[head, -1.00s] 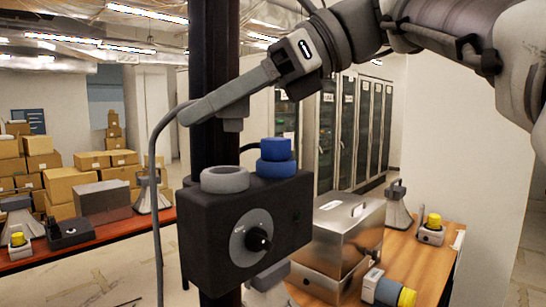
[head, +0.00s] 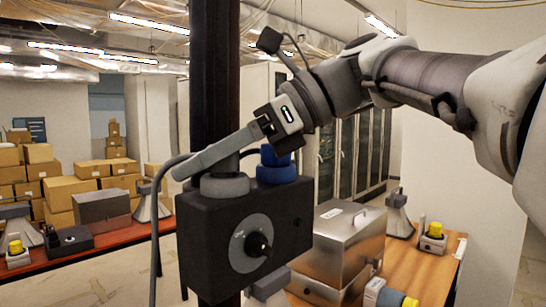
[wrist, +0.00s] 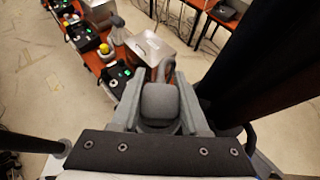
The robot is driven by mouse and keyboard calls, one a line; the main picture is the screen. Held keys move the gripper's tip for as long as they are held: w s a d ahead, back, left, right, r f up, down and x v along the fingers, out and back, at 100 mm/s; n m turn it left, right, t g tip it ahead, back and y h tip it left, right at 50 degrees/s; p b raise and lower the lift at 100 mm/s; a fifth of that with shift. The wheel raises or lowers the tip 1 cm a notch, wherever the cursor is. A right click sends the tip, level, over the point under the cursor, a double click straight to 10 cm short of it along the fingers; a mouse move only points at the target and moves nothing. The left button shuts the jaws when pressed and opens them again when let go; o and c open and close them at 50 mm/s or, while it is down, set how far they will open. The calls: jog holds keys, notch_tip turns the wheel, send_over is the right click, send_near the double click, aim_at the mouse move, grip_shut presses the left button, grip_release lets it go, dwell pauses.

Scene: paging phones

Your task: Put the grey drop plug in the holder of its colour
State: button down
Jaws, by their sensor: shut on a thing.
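A dark post (head: 215,80) rises behind the box. A metal case (head: 345,245) and yellow-capped items (head: 434,232) are on the wooden table at right. A red-topped bench (head: 100,250) and stacked cartons (head: 75,190) are at left.

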jog(key=shift+f, duration=0.2)
jog(key=shift+c, duration=2.1)
grip_release()
jog(key=shift+r, duration=0.1)
jog(key=shift+r, duration=0.3)
jog(key=p+v, duration=0.1)
jog(key=v, duration=1.1)
jog(key=shift+p, duration=0.35)
jog(key=shift+f, duration=0.1)
